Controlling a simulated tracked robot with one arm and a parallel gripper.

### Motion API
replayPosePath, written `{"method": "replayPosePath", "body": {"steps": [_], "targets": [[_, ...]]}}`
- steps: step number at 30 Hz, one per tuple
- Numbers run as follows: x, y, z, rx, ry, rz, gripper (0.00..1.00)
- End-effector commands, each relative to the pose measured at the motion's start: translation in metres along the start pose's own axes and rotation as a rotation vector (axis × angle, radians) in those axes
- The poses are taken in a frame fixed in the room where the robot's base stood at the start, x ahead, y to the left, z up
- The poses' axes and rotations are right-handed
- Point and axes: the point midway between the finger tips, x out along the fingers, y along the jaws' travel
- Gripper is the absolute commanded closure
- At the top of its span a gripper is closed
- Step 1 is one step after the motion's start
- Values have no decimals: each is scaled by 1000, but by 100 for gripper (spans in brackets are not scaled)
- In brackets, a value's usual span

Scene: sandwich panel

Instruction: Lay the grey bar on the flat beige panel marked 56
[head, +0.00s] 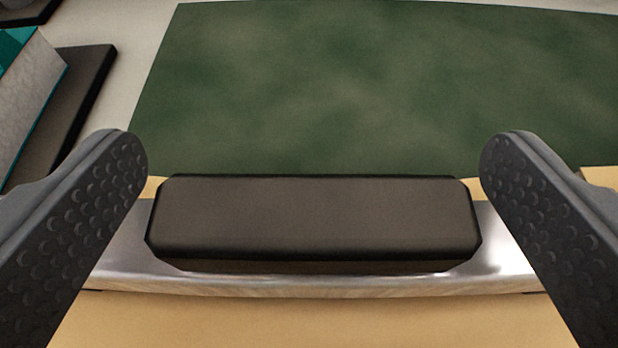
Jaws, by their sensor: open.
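The dark grey bar (314,218) lies lengthwise across the middle of the head view. It sits on a shiny metal strip (300,285) with beige surface showing in front and at its back corners. My gripper (314,165) is open, with one dark, dimpled finger on each side of the bar's ends. Small gaps show between the fingers and the bar, so it is not gripped. I see no number 56 on the beige surface (310,325), and cannot tell whether it is the marked panel.
A green mat (380,85) covers much of the area beyond the bar and looks clear. At the left stand a grey and teal block (32,85) and a dark flat slab (78,100). A dark object (25,10) is cut off at the top left corner.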

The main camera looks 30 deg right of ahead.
Motion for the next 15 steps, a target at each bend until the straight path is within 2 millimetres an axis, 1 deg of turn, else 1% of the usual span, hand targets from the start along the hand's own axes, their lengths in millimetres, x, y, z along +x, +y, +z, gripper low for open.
{"method": "replayPosePath", "body": {"steps": [1, 5, 15], "targets": [[-1, 0, -4, 0, 2, 0, 6], [-13, 0, -4, 0, 1, 0, 6], [-62, 0, -5, 0, 3, -1, 6]]}}
